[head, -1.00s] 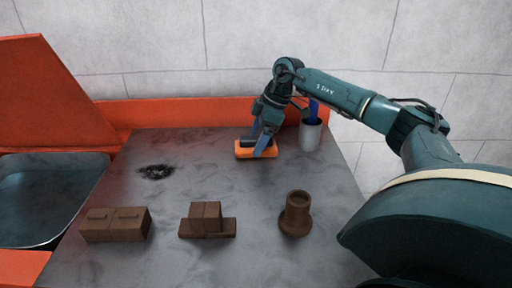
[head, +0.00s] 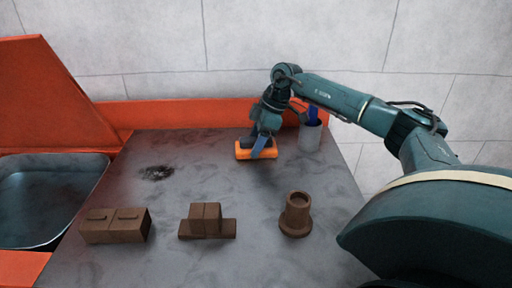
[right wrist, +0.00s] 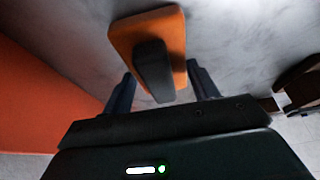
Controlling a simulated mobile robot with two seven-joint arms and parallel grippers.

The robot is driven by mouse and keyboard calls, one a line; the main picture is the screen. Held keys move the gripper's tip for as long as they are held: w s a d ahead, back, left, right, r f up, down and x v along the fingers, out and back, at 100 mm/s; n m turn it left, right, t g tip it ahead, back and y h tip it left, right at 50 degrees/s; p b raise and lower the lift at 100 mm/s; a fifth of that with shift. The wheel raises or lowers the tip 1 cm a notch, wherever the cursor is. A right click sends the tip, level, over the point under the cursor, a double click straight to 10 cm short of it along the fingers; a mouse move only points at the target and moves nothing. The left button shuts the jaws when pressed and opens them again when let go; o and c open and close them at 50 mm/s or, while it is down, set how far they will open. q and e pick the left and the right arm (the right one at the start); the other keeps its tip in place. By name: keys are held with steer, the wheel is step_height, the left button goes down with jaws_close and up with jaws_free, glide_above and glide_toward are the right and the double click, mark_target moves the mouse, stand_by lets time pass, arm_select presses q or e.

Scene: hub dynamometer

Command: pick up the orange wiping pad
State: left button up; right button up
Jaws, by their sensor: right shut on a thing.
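The orange wiping pad (head: 243,153) lies on the grey tabletop near its back edge in the head view. In the right wrist view the pad (right wrist: 175,28) has a dark raised grip (right wrist: 153,70) along its middle. My right gripper (head: 262,150) is down at the pad and shut on its dark grip; its fingers (right wrist: 162,82) stand on either side of the grip in the right wrist view. Part of the pad is hidden behind the fingers in the head view. My left gripper is not in view.
A grey cup (head: 310,136) with blue items stands right of the pad. A dark smudge (head: 157,173) marks the table at left. Brown parts, a double block (head: 115,232), a stepped block (head: 207,228) and a flanged cylinder (head: 296,215), stand in front. A metal basin (head: 45,205) is far left.

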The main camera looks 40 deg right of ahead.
mark_target(256, 138)
step_height(256, 138, up, 10)
steer(key=shift+r+p, duration=0.1)
steer(key=shift+p, duration=0.45)
steer(key=o, duration=0.4)
steer(key=c, duration=0.3)
